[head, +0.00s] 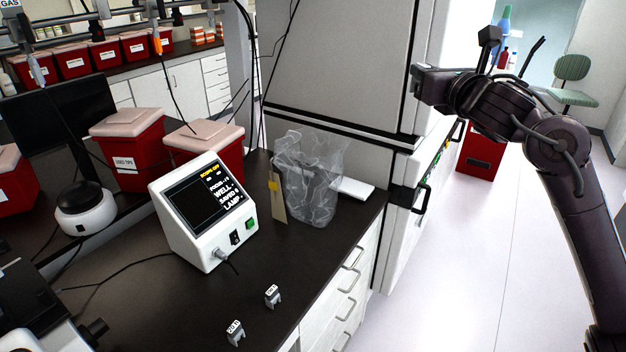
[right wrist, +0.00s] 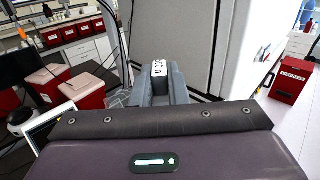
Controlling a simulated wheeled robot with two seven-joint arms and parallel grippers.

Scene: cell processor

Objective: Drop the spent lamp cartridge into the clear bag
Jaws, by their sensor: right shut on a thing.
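The clear bag (head: 312,185) stands open-topped and crumpled on the dark counter, right of the white monitor box. Part of it shows in the right wrist view (right wrist: 118,99), left of the fingers. My right gripper (head: 424,86) is raised over the floor, to the right of the bag and well above it. In the right wrist view its grey fingers (right wrist: 160,88) are shut on a small cartridge with a white, black-lettered label (right wrist: 159,68). The rest of the cartridge is hidden by the fingers. My left gripper does not show.
The white monitor box (head: 208,210) stands left of the bag. Two small labelled grey pieces (head: 272,296) (head: 236,332) are on the counter's front. Red bins (head: 128,140) stand behind. A tall grey cabinet (head: 340,70) rises behind the bag. The floor at right is mostly clear.

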